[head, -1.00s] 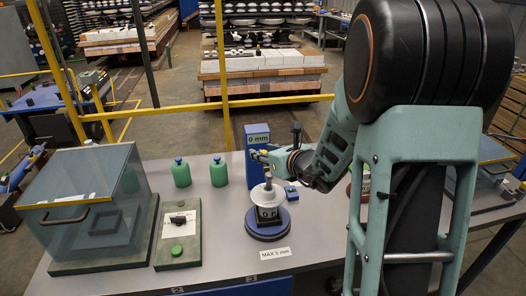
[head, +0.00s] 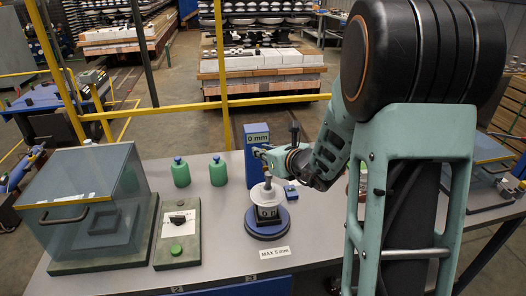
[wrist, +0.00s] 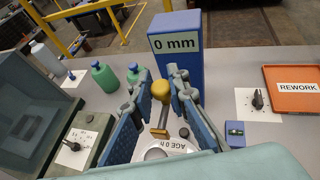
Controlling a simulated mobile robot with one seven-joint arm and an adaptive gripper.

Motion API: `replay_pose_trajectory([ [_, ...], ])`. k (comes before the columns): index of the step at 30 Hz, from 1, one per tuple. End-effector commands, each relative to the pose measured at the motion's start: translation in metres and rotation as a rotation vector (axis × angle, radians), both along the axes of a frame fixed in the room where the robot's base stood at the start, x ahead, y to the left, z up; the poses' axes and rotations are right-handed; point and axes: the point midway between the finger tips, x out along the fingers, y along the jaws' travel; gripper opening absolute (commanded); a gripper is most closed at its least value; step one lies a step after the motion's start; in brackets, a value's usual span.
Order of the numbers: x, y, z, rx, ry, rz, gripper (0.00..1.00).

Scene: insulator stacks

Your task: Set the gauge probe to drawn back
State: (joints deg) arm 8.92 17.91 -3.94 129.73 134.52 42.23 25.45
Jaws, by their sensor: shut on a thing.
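The gauge is a blue box (head: 257,150) reading "0 mm", at the back of the table; in the wrist view its display (wrist: 175,43) also reads "0 mm". A yellow knob (wrist: 161,90) on the probe stands in front of the box, above the insulator. My gripper (head: 262,156) is at the probe, its blue-padded fingers (wrist: 162,92) on both sides of the knob and shut on it. The white insulator disc (head: 267,194) sits on a dark blue round base (head: 267,229) below; the wrist view shows part of it, labelled "AGE 0 h".
Green bottles (head: 181,172) stand left of the gauge. A lidded clear case (head: 85,205) and a switch panel (head: 178,235) are further left. A small blue box (wrist: 235,133), a dial plate (wrist: 258,102) and an orange REWORK tray (wrist: 297,92) are to the right.

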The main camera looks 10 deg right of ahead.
Motion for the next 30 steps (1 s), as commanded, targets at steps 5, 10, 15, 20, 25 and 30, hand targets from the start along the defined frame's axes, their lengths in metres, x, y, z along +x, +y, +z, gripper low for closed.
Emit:
replay_pose_trajectory([
  [5,0.021,0.0,-0.001,-0.001,-0.002,0.001,0.0],
  [10,0.043,0.0,-0.001,-0.001,0.0,0.0,0.0],
  [15,0.05,-0.001,0.0,-0.001,-0.001,-0.001,0.0],
  [20,0.051,-0.001,0.001,-0.001,-0.002,-0.001,0.0],
  [25,0.051,-0.001,0.001,0.0,-0.003,-0.002,0.27],
  [30,0.05,-0.001,0.001,0.0,-0.001,-0.002,0.34],
])
